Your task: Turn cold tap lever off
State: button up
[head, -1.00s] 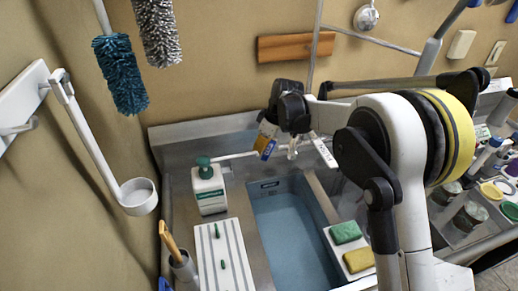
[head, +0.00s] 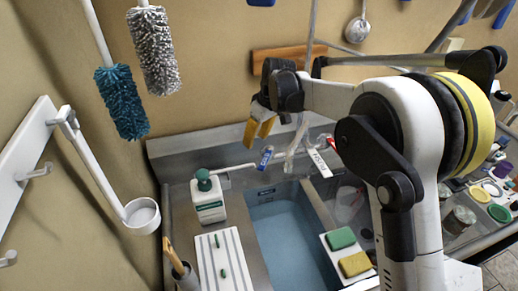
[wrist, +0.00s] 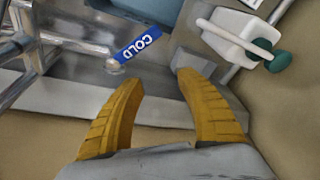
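The cold tap lever (head: 265,158) has a blue tag and stands at the back of the sink (head: 285,225). In the wrist view the lever (wrist: 138,47) reads "COLD" and points obliquely away from its pale round pivot. My gripper (head: 260,130) is above and slightly left of the lever, apart from it. In the wrist view its yellow fingers (wrist: 160,80) are spread with nothing between them, and the lever lies beyond their tips. The metal tap (head: 292,148) is right of the lever. I cannot tell whether water runs.
A white lever tagged for hot (head: 320,163) is right of the tap. A soap bottle (head: 208,198) with a green pump stands left of the sink. Two sponges (head: 347,250) lie on its right side. Brushes (head: 121,100) hang at the upper left.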

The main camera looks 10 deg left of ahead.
aim_at(264, 163)
jog(key=d+f+m+h+p, duration=0.1)
jog(key=f+m+p, duration=0.2)
jog(key=m, duration=0.1)
jog(key=d+f+m+h+p, duration=0.1)
jog(key=f+m+p, duration=0.2)
jog(key=m+p, duration=0.1)
jog(key=f+m+h+p, duration=0.1)
jog(key=f+m+p, duration=0.2)
jog(key=m, duration=0.2)
jog(key=shift+s+d+f+p, duration=0.3)
jog(key=shift+d, duration=0.1)
jog(key=shift+c, duration=0.5)
grip_shut()
